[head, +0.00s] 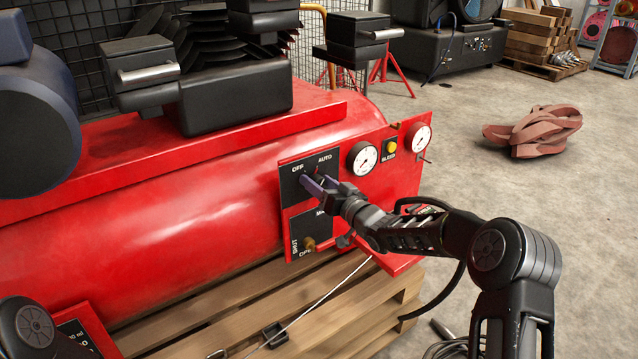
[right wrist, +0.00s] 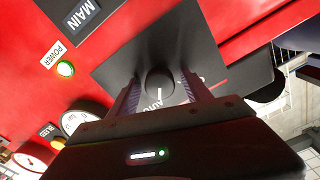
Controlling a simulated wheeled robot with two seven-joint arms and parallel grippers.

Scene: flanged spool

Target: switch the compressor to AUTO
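The red compressor (head: 190,215) fills the left of the head view. Its OFF/AUTO switch plate (head: 291,187) is a dark panel on the red control face. In the right wrist view the black round knob (right wrist: 156,82) sits on this plate, with the AUTO lettering (right wrist: 152,108) below it. My right gripper (head: 314,187) is at the plate. Its two fingers (right wrist: 160,92) stand apart on either side of the knob; small gaps seem to show. A short pale line shows by the knob; I cannot tell whether it is the pointer. No left gripper fingers show.
Gauges (head: 363,158), a yellow bleed button (head: 391,146) and a lower MAIN plate (head: 303,240) are close to my right gripper. A green power light (right wrist: 66,69) is lit. The compressor stands on a wooden pallet (head: 230,320).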

